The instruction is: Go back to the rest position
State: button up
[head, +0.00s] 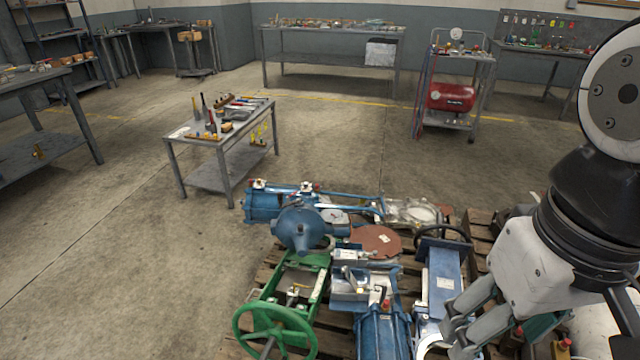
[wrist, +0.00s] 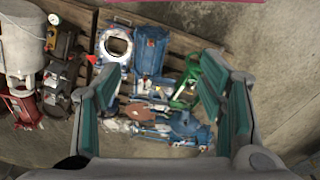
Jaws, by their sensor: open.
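My gripper (head: 462,325) is at the lower right of the head view, above the right part of a loaded wooden pallet (head: 262,277). In the wrist view my gripper (wrist: 165,100) has its two green-lined fingers spread wide, with nothing between them at finger height. Below it lie blue valve bodies (wrist: 151,50), a green valve part (wrist: 187,88) and a brown-red disc (wrist: 139,112). The head view shows the green handwheel (head: 275,332), the blue valve (head: 301,229) and the red-brown disc (head: 375,241) on the pallet.
A small tool table (head: 220,144) stands left of centre. A cart with a red tank (head: 451,97) stands at the back right. Benches (head: 330,57) line the back wall. Open concrete floor (head: 110,260) lies left of the pallet. A pale cylinder (wrist: 22,45) shows at the wrist view's left.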

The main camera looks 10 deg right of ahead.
jog(key=shift+r, duration=0.35)
notch_tip(320, 180, up, 12)
jog(key=t+p, duration=0.3)
jog(key=p, duration=0.8)
jog(key=shift+a, duration=0.15)
jog(key=shift+w+f, duration=0.1)
jog(key=shift+w, duration=0.05)
dwell(0.7)
